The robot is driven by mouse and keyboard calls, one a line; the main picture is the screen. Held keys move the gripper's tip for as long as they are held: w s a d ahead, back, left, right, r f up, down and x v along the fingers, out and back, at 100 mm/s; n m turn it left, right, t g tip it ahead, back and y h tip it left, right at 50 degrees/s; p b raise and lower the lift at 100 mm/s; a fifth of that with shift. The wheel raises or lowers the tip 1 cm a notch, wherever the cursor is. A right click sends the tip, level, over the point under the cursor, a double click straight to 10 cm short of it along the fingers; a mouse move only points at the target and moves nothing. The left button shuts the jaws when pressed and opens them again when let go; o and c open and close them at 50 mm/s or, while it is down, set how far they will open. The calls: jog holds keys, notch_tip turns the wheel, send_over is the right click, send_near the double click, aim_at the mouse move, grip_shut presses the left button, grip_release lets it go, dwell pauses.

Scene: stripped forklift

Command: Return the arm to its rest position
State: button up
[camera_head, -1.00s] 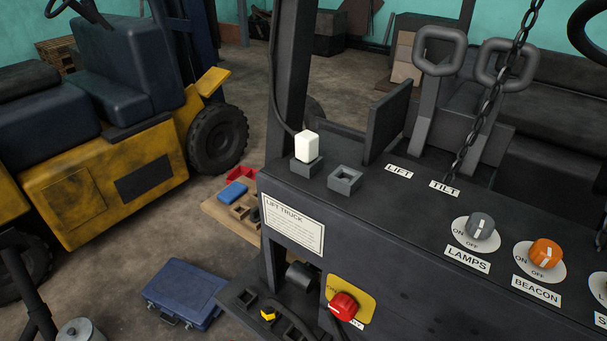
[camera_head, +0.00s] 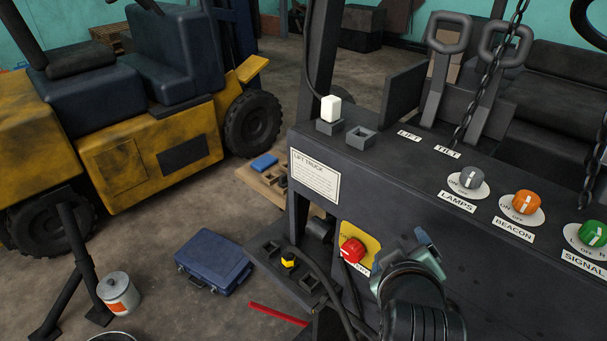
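My arm (camera_head: 415,300) rises from the bottom of the head view, dark with a teal-grey joint, in front of the forklift's dark console (camera_head: 390,195). Its upper end is beside the red knob (camera_head: 352,250) on a yellow plate, to the knob's right. I cannot make out the fingers of my gripper or anything held in them.
The console carries the lamps knob (camera_head: 471,177), beacon knob (camera_head: 526,202), signal knob (camera_head: 592,234), two levers and a hanging chain (camera_head: 488,80). A white block (camera_head: 331,108) sits in one socket; the other socket (camera_head: 360,137) is empty. A blue case (camera_head: 214,262) lies on the floor.

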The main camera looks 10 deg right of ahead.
jog(key=w+a+r+m+t, duration=0.1)
jog(key=a+r+t, duration=0.4)
jog(key=r, duration=0.7)
jog(key=w+a+r+m+t, duration=0.15)
jog(key=a+r+t, duration=0.3)
jog(key=r, duration=0.85)
jog(key=s+a+r+m+t+y, duration=0.1)
jog(key=s+a+r+t+y, duration=0.1)
jog(key=r, duration=0.6)
jog(key=s+a+r+m+t+y, duration=0.1)
jog(key=s+a+r+t+y, duration=0.1)
jog(key=s+a+r+t, duration=0.3)
jog(key=s+a+r, duration=0.2)
jog(key=s+r, duration=0.1)
jog(key=shift+s+r+b, duration=0.15)
jog(key=shift+r+b, duration=0.1)
jog(key=shift+b, duration=0.1)
